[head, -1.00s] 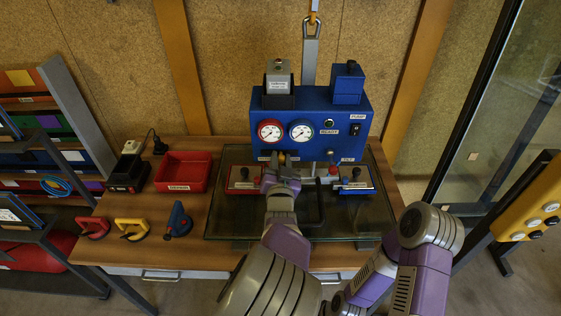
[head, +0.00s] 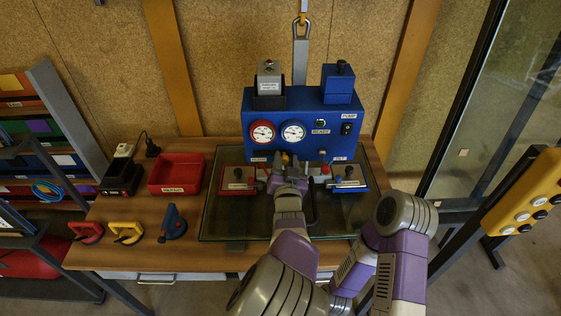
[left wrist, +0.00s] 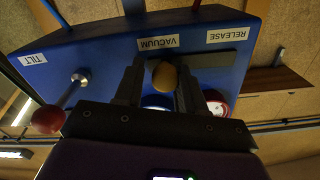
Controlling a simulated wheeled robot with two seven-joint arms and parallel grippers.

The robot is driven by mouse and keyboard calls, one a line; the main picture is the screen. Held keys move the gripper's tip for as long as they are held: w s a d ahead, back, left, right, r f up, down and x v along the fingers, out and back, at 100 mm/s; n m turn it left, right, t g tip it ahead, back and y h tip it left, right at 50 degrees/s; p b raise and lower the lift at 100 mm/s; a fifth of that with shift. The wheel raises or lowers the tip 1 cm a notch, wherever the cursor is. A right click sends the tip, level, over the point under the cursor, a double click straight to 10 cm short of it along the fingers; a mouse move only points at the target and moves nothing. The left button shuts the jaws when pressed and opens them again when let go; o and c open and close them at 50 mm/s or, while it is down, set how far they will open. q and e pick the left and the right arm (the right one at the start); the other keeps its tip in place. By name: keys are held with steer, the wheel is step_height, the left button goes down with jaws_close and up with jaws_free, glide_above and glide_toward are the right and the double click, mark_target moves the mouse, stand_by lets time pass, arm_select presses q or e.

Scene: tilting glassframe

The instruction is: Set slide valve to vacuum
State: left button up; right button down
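The slide valve is on the front of the blue control box (head: 335,125). Its brass knob (left wrist: 164,75) sits by the VACUUM label (left wrist: 158,43) in the left wrist view, where the picture is upside down. The dark slot (left wrist: 212,58) runs from there toward the RELEASE label (left wrist: 229,35). My left gripper (left wrist: 161,72) has one finger on each side of the knob, with a gap on at least one side. In the head view my left gripper (head: 288,172) is in front of the box and partly hides the knob. My right gripper is out of view.
The tilt lever's red ball (left wrist: 48,120) sticks out beside my left gripper. A glass pane (head: 222,226) lies below the box, with red (head: 238,178) and blue (head: 347,178) blocks on it. A red bin (head: 176,173) and suction cups (head: 126,232) stand left.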

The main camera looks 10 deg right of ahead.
arm_select(q)
steer(key=shift+o, duration=1.2)
steer(key=shift+d, duration=0.1)
steer(key=s, duration=0.7)
steer(key=shift+s+a, duration=0.3)
steer(key=shift+a, duration=0.1)
